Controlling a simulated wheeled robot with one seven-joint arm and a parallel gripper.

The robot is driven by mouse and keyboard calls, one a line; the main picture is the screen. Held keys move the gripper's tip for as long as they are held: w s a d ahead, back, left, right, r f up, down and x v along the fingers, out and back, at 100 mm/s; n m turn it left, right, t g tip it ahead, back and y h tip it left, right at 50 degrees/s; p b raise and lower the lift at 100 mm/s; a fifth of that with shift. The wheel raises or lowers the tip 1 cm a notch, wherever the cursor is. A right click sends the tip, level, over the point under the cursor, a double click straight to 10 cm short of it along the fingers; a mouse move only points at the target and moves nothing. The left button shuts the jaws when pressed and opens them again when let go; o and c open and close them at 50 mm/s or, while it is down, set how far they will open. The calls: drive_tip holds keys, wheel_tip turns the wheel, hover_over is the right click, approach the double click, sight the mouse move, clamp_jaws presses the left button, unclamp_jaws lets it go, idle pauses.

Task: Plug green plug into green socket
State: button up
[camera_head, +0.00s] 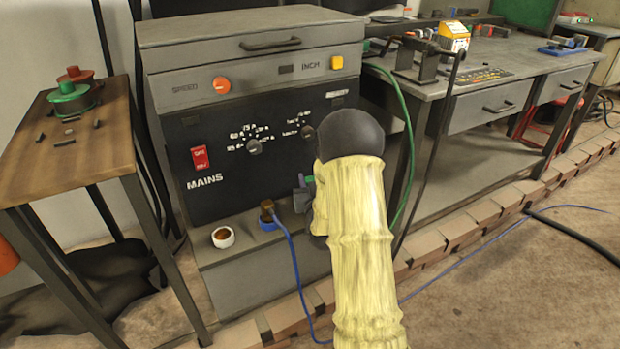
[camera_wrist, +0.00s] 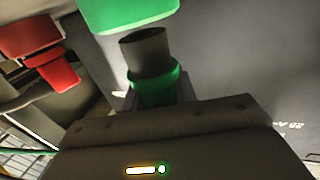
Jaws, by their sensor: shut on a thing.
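The green plug (camera_wrist: 160,88), a dark cylinder with a green collar, stands in the jaws of my gripper (camera_wrist: 155,102) in the wrist view. My gripper is shut on it. A larger green body (camera_wrist: 128,12), which looks like the green socket, is cut off at the top edge. The plug's dark end is just short of it in the picture; I cannot tell the real gap. In the head view, my yellow-sleeved arm hides most of this area. Part of my gripper (camera_head: 302,196) shows left of the sleeve, with a small green patch beside it.
A red socket-like part (camera_wrist: 45,52) is at the left in the wrist view. A workbench (camera_head: 470,85) stands right.

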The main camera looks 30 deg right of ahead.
drive_tip(key=shift+f+b, duration=0.4)
drive_tip(key=shift+f, duration=0.55)
drive_tip(key=shift+f+b, duration=0.6)
drive_tip(key=shift+b, duration=0.25)
idle(1.1)
drive_tip(key=o, duration=0.8)
drive_tip(key=shift+c, duration=0.2)
drive_tip(key=shift+s, duration=0.1)
drive_tip(key=shift+s, duration=0.1)
drive_tip(key=v, duration=0.8)
drive_tip(key=shift+s+b, duration=0.25)
drive_tip(key=shift+b, duration=0.1)
drive_tip(key=shift+s+a+r+p, duration=0.15)
drive_tip(key=shift+s+a+p, duration=0.2)
drive_tip(key=shift+p, duration=0.7)
